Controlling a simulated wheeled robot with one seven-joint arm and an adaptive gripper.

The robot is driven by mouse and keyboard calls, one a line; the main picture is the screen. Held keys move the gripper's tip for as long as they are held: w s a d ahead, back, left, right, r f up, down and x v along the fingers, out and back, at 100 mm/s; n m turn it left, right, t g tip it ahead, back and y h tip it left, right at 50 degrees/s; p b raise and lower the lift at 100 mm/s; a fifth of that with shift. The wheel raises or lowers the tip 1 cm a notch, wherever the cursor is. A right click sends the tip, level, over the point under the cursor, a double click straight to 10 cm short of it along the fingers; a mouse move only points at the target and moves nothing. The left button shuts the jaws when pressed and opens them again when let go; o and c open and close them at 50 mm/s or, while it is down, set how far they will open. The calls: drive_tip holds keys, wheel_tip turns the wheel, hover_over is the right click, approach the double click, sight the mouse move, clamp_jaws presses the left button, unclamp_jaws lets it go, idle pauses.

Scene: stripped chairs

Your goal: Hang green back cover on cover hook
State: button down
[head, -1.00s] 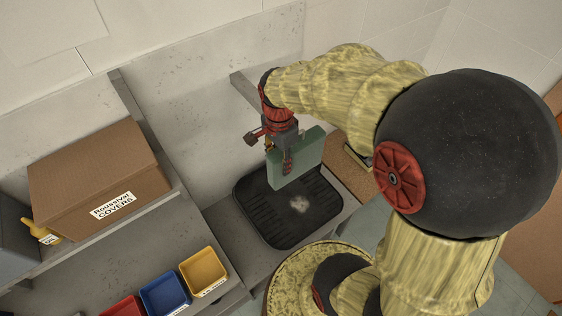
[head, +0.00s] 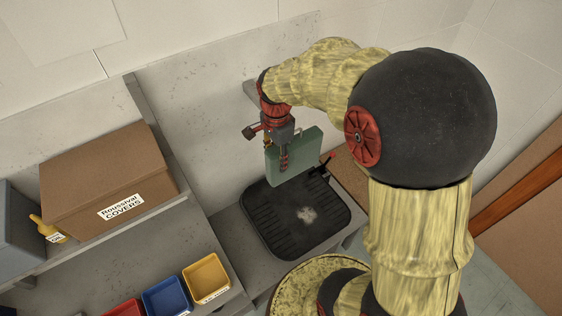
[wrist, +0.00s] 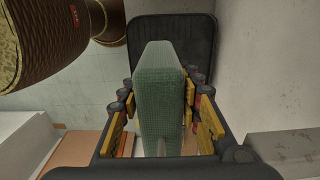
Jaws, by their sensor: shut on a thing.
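The green back cover (head: 301,158) is a flat, pale green panel held upright in my gripper (head: 283,161). It hangs above the back part of a black ribbed tray-like piece (head: 284,226), apart from it as far as I can tell. In the wrist view the cover (wrist: 162,100) stands between the yellow-padded fingers of my gripper (wrist: 163,118), which are shut on it. I cannot clearly make out the cover hook; my arm and the cover hide part of the wall behind.
A cardboard box labelled Roussival Covers (head: 105,185) stands on the left shelf. A yellow bin (head: 206,277) and a blue bin (head: 166,297) sit at the front.

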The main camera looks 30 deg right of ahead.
drive_tip(key=w, duration=0.3)
drive_tip(key=w+f, duration=0.1)
drive_tip(key=w, duration=0.2)
drive_tip(key=shift+a+f, duration=0.15)
drive_tip(key=shift+f, duration=0.05)
idle(0.4)
idle(0.5)
drive_tip(key=c, duration=1.2)
unclamp_jaws()
